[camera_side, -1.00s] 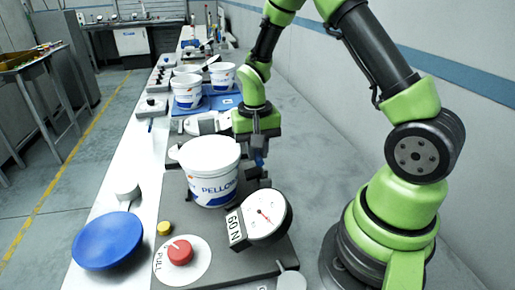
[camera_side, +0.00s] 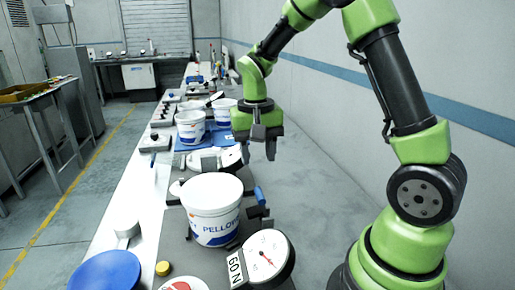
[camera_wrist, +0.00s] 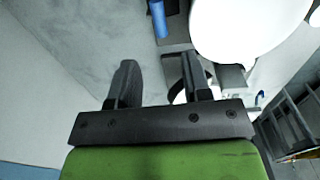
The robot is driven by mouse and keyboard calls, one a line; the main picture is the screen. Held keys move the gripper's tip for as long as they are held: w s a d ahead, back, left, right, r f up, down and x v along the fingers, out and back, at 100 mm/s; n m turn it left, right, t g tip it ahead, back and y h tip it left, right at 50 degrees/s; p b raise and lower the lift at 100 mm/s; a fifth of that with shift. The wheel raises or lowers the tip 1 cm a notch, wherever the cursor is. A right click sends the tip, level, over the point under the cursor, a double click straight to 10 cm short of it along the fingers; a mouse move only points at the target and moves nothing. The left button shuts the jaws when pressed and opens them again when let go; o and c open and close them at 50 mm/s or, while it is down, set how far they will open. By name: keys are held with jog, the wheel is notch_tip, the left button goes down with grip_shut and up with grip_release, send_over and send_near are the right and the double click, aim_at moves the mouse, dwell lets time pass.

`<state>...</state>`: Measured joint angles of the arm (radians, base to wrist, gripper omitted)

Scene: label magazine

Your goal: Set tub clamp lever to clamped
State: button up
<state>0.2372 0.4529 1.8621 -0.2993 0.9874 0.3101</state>
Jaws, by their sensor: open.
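The white tub (camera_side: 212,212) with blue PELLO lettering stands on a dark base plate. The tub clamp lever has a blue handle (camera_side: 260,196) at the tub's right side, standing up with a slight tilt. My gripper (camera_side: 270,152) is above and behind the lever, apart from it and empty. In the wrist view my gripper (camera_wrist: 160,78) has its two fingers spread. The blue handle (camera_wrist: 159,18) shows at the top, beyond the fingers, beside the white tub (camera_wrist: 250,30). Whether the clamp touches the tub cannot be told.
A round gauge (camera_side: 266,257) with a 60 N tag stands in front of the tub. More tubs (camera_side: 190,127) stand farther back. Grey surface at right is clear.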

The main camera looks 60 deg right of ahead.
aim_at(260, 195)
jog(key=shift+r, duration=0.55)
jog(key=shift+c, duration=0.3)
jog(key=shift+s+d+m, duration=0.15)
jog(key=shift+d+m, duration=0.05)
jog(key=shift+m, duration=0.1)
jog(key=c, duration=0.4)
jog(key=s+m, duration=0.1)
jog(key=d+m+y, duration=0.1)
jog(key=m, duration=0.1)
jog(key=s+d+m, duration=0.1)
jog(key=m, duration=0.1)
jog(key=shift+s+d+r, duration=0.25)
jog(key=shift+s+r, duration=0.05)
grip_shut()
jog(key=s+d+r+m+t+y, duration=0.1)
jog(key=s+d+m+t+y, duration=0.25)
jog(key=m, duration=0.85)
jog(key=w+a+f, duration=0.2)
jog(key=f, duration=0.3)
jog(key=w+a+f+h, duration=0.1)
jog(key=w+a+f, duration=0.1)
jog(key=f, duration=0.3)
jog(key=shift+a+f, duration=0.35)
jog(key=shift+a, duration=0.05)
